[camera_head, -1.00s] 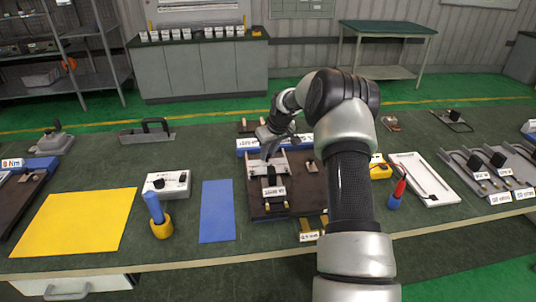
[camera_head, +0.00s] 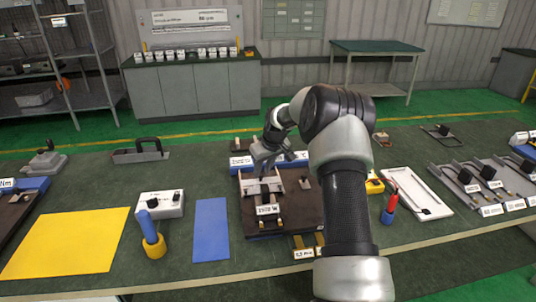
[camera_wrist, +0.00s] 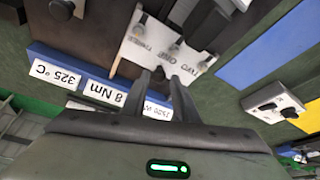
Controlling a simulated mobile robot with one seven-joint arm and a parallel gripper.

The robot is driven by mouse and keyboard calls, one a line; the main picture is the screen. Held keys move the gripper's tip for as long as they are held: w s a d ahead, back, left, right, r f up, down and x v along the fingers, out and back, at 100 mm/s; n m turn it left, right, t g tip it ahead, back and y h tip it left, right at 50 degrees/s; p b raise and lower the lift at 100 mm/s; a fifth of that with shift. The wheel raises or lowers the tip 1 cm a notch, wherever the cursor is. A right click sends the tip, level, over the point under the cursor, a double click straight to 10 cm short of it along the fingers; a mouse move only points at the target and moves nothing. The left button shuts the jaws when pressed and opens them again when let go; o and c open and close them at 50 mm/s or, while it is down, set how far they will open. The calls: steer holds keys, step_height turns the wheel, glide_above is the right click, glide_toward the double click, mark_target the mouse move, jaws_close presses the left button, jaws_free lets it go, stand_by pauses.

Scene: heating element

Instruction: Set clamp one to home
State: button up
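A brown fixture board (camera_head: 305,212) lies on the bench in the middle of the head view. It carries a pale metal plate (camera_head: 262,187) with rods and a labelled white block (camera_head: 268,210). I cannot tell which part is clamp one. My gripper (camera_head: 265,168) is over the rear of the fixture. In the wrist view its fingertips (camera_wrist: 162,78) are apart, empty, and beside the plate's edge; contact cannot be told.
A blue bar (camera_wrist: 70,72) with labels "325 °C" and "8 Nm" lies behind the board. A blue mat (camera_head: 211,230), yellow mat (camera_head: 68,243) and knobbed white box (camera_head: 160,204) are on the left. A white tray (camera_head: 418,193) and red-and-blue tool (camera_head: 389,210) are on the right.

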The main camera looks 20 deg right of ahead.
steer(key=v, duration=1.5)
steer(key=shift+r, duration=0.2)
steer(key=shift+s+d, duration=0.1)
